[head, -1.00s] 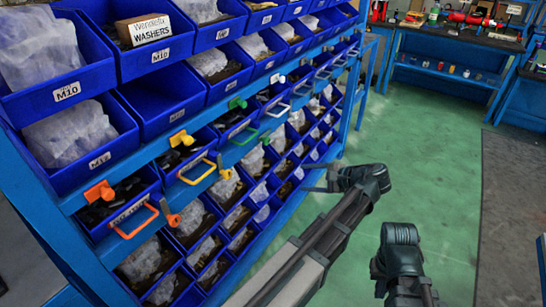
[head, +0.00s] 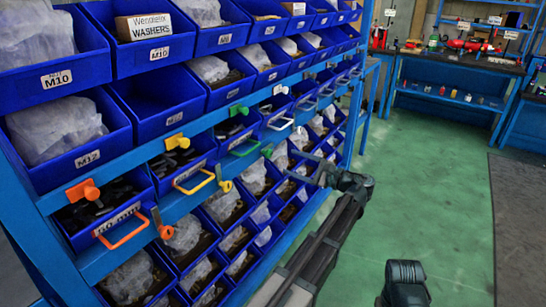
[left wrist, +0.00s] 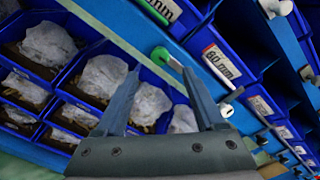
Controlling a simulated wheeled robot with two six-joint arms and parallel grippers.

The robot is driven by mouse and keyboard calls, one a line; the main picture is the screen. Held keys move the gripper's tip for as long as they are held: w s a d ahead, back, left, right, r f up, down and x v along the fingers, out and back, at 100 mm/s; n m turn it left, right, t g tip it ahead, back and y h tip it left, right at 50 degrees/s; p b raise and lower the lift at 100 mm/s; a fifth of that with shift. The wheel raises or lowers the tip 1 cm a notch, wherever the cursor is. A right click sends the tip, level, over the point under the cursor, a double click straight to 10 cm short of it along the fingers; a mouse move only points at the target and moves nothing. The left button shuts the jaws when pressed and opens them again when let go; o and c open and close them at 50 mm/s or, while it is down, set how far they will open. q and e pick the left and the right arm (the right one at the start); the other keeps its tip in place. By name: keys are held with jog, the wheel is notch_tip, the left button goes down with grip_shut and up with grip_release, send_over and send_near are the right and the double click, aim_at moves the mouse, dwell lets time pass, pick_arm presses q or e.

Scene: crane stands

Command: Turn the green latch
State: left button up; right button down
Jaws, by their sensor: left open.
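A small green latch (head: 267,152), with a round knob, sits on the blue rail just right of a green drawer handle (head: 244,147). In the left wrist view the green latch (left wrist: 161,54) shows with a pale stem, ahead of my fingertips and between their lines. My left gripper (head: 312,166) is a short way right of the latch in the head view. In the left wrist view its two fingers (left wrist: 160,80) are apart, with nothing gripped. Any contact with the latch cannot be made out.
A green block with a knob (head: 238,110) is on the rail above. Orange (head: 165,230) and yellow (head: 226,186) latches are to the left, and a white handle (head: 281,123) is to the right. Blue bins (head: 160,60) surround them. The green floor (head: 430,170) to the right is clear.

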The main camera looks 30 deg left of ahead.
aim_at(270, 155)
pick_arm(q)
jog(key=a, duration=0.8)
jog(key=shift+w+a, duration=0.3)
jog(key=shift+w, duration=0.05)
grip_shut()
